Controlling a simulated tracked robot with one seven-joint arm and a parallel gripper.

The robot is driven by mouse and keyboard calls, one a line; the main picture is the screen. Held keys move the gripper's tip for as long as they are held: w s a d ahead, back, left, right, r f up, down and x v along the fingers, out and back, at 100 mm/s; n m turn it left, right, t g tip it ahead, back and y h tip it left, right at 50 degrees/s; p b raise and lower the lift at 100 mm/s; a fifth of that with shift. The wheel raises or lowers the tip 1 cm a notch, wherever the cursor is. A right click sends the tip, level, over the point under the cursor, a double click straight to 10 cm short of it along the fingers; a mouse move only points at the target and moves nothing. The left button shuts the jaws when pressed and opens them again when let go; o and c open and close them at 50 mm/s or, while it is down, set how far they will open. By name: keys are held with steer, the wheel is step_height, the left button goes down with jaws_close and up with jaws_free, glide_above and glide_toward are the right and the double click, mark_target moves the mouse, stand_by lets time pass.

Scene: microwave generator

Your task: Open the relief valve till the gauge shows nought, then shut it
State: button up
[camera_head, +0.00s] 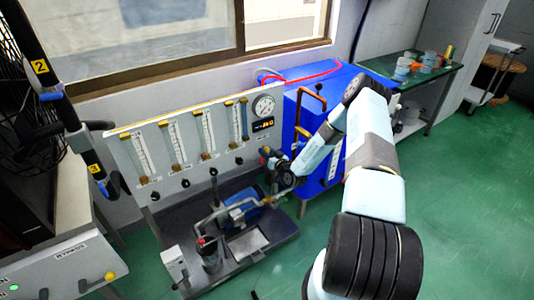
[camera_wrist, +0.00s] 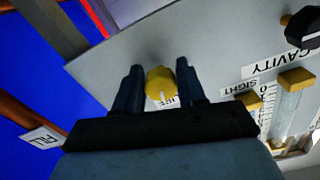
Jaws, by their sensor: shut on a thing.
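The relief valve's knob (camera_wrist: 160,84) is yellow with a pale line on its face. It sits on the grey panel between the fingers of my gripper (camera_wrist: 160,80). The gripper is shut on it. A label below the knob is partly covered; only its end letters show. In the head view my gripper (camera_head: 268,154) is at the panel's lower right, and my wrist hides most of the knob. The round white gauge (camera_head: 264,106) is at the panel's upper right; its needle is too small to read.
The grey panel (camera_head: 150,130) carries several flow tubes with black knobs. A blue cabinet (camera_head: 312,110) with a copper-coloured pipe stands close on the right. A pump (camera_head: 240,208) and pipes lie in the tray below. Green floor is free at right.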

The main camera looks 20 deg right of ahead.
steer(key=shift+d+m, duration=0.1)
steer(key=shift+m, duration=0.3)
steer(key=shift+c, duration=0.4)
steer(key=m, duration=1.1)
steer(key=shift+r+m, duration=0.1)
steer(key=shift+m, duration=0.3)
steer(key=shift+c, duration=0.2)
steer(key=shift+s+a+m, duration=0.15)
steer(key=shift+a+m, duration=0.05)
steer(key=shift+m, duration=0.9)
steer(key=shift+a, duration=0.15)
steer(key=o, duration=0.7)
steer(key=shift+c, duration=0.2)
steer(key=o, duration=0.4)
steer(key=shift+c, duration=0.2)
